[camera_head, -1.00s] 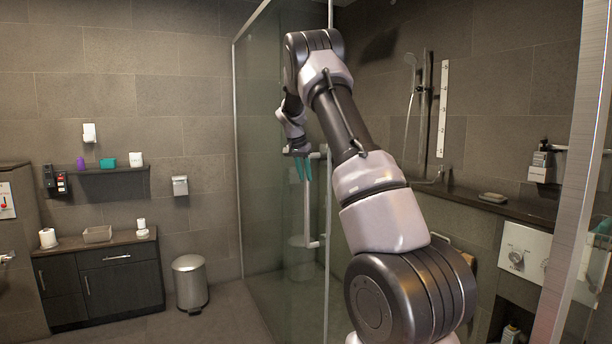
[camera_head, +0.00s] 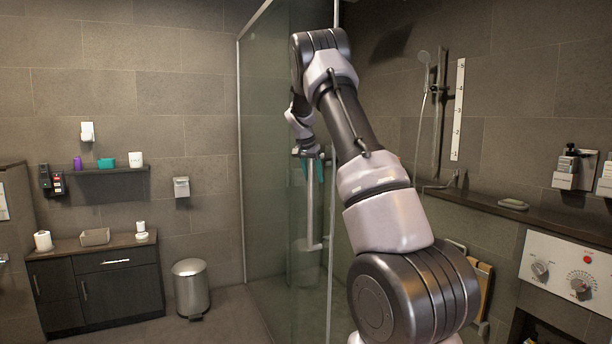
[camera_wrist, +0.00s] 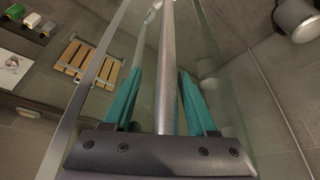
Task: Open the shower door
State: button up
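The shower door (camera_head: 270,190) is a clear glass panel left of the centre in the head view. Its pale vertical bar handle (camera_head: 311,205) stands off the glass on short mounts. In the wrist view the handle (camera_wrist: 167,85) runs between the two teal fingers of my gripper (camera_wrist: 160,85), with the glass behind it. The fingers are apart, with a visible gap between the left finger and the bar. Whether the right finger touches the bar I cannot tell. In the head view my gripper (camera_head: 312,170) is at the handle's upper end, partly hidden by my wrist.
A dark cabinet (camera_head: 95,285) and a metal bin (camera_head: 190,287) stand at the left. On the right are a ledge (camera_head: 470,205), a shower head and rail (camera_head: 438,120), and a control panel (camera_head: 570,270). A wooden slatted seat (camera_wrist: 82,63) shows inside.

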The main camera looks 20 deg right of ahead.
jog(key=shift+w+a+r, duration=0.2)
jog(key=shift+a+r, duration=0.05)
jog(key=shift+a, duration=0.3)
jog(key=v, duration=1)
jog(key=shift+s+r, duration=0.2)
jog(key=shift+r, duration=0.1)
